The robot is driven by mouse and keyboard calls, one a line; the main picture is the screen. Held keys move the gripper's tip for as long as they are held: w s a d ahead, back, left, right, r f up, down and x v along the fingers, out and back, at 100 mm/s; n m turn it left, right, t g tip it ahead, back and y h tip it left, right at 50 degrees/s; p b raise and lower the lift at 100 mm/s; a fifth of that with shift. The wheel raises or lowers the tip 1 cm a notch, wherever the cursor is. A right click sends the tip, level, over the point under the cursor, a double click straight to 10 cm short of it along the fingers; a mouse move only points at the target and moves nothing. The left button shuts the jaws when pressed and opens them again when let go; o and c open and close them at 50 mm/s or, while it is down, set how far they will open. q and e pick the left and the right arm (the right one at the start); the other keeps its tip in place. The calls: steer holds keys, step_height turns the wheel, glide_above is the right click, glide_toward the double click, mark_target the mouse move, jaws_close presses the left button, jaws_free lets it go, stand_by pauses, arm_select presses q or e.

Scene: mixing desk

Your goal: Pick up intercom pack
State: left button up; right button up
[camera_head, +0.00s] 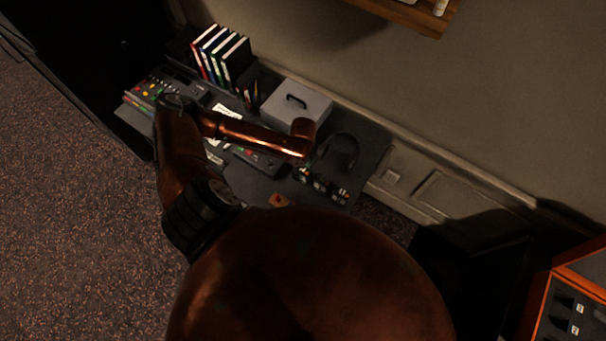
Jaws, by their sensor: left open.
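A dark device with small coloured buttons (258,160) lies on the desk below my copper left forearm, which hides part of it. It may be the intercom pack, but I cannot tell for sure. A black headset (343,146) lies to its right. My right gripper is not in view.
The desk (372,140) stands against the wall. A mixing console (150,92) is at its left, with binders (220,55) behind. A grey box with a handle (297,100) sits at the back. A shelf (410,12) hangs above. An orange case (560,300) is at lower right.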

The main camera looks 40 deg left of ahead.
arm_select(q)
jaws_close()
stand_by(0.6)
